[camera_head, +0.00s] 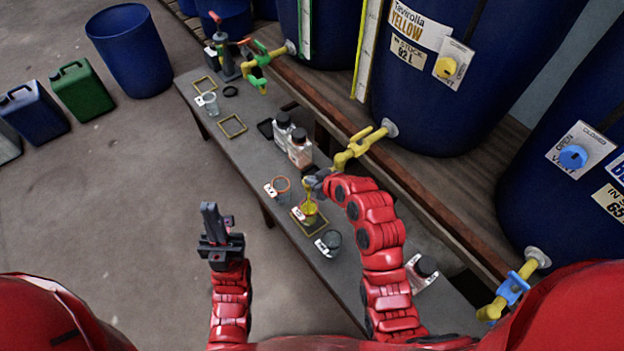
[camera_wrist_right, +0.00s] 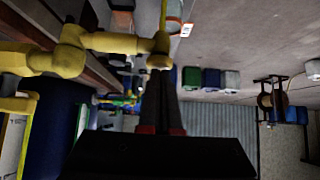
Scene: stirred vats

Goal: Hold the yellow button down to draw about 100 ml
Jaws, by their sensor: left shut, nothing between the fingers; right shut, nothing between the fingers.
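My left gripper (camera_head: 210,215) is shut and empty above the floor.
The bench (camera_head: 255,165) holds other cups, bottles (camera_head: 299,148) and yellow square frames (camera_head: 232,126). The floor at left is mostly clear.

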